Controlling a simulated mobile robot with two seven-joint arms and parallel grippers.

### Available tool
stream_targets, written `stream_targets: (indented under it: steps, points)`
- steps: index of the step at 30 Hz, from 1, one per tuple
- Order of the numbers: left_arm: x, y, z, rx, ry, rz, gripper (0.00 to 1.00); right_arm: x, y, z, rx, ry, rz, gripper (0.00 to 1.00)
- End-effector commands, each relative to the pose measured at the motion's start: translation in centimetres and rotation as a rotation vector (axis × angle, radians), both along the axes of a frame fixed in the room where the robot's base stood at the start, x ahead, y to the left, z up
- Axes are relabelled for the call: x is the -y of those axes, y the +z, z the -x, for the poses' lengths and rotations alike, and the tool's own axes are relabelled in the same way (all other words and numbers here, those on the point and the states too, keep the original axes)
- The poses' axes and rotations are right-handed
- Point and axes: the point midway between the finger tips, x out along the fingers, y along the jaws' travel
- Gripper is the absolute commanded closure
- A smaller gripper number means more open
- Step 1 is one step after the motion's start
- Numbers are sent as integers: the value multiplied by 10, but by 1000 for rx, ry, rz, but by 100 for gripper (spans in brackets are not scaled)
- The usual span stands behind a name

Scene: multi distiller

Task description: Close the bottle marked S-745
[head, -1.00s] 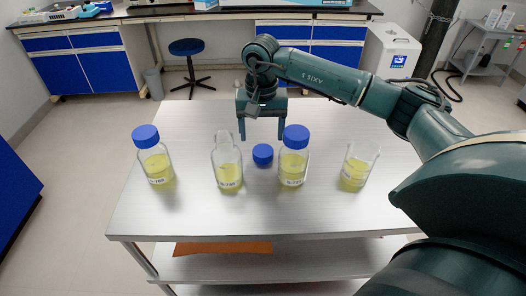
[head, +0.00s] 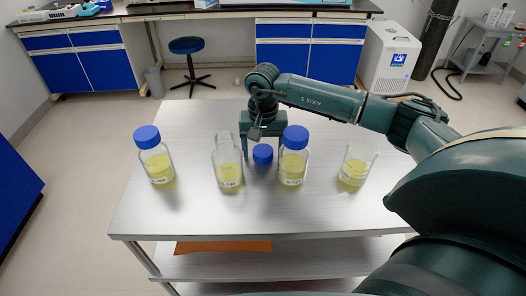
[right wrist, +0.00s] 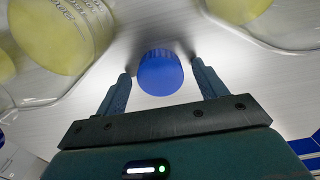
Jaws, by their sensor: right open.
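An open glass bottle (head: 228,168) with yellow liquid and no cap stands on the table; its label is too small to read surely. A loose blue cap (head: 262,154) lies on the table just right of it. It also shows in the right wrist view (right wrist: 160,74). My right gripper (head: 262,143) is open and low, pointing down at the cap. In the right wrist view its fingers (right wrist: 160,71) stand either side of the cap, with a gap on each side. My left gripper is not in view.
A blue-capped bottle (head: 293,161) stands close to the right of the loose cap. Another capped bottle (head: 157,164) is at the left, and a beaker (head: 354,170) of yellow liquid at the right. The metal table (head: 270,212) is clear in front.

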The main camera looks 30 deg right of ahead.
Motion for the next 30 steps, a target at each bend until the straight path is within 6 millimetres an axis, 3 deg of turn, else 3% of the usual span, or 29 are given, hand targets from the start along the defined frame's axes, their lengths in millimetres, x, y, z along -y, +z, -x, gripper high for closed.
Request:
stream_targets:
  steps: [4,20,30]
  points:
    - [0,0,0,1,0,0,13,0,0,0,0,0,0,29]
    - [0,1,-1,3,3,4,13,0,0,0,1,0,-1,73]
    - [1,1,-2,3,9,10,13,0,10,-1,4,-1,-1,74]
